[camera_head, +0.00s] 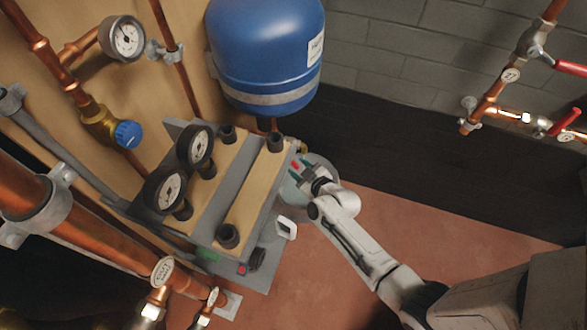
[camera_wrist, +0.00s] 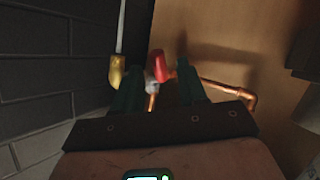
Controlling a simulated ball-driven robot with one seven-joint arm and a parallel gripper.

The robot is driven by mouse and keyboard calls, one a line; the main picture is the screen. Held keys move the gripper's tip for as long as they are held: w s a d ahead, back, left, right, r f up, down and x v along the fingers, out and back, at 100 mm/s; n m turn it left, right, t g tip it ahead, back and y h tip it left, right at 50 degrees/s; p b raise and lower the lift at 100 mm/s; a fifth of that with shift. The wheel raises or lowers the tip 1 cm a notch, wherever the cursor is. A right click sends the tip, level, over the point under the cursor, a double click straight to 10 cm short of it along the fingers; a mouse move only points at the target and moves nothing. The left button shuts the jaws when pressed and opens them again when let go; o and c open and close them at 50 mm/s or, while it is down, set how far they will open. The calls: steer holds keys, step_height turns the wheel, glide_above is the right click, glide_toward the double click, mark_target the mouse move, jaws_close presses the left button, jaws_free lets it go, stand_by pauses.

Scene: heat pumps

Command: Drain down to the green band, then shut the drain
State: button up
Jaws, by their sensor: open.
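A small red drain handle (camera_head: 295,165) shows at my gripper's fingertips, below the blue tank (camera_head: 265,50). In the wrist view the red handle (camera_wrist: 160,67) sits on a silver valve body (camera_wrist: 156,94) with copper pipe. My gripper (camera_head: 300,173) is open, its dark green fingers on either side of the handle; I cannot tell if they touch it. A white-faced gauge (camera_head: 123,39) is at upper left, and two black-rimmed gauges (camera_head: 195,146) (camera_head: 165,189) stand on the grey unit. No green band or needle reading is legible.
The grey unit (camera_head: 235,248) stands left of my arm. Pipes with red levers (camera_head: 569,67) are at upper right. A brass fitting (camera_wrist: 117,71) is left of the fingers. Reddish floor (camera_head: 440,230) is clear.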

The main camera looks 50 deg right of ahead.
mark_target(295, 166)
steer(key=shift+b+x, duration=0.8)
steer(key=shift+x, duration=0.9)
jaws_close()
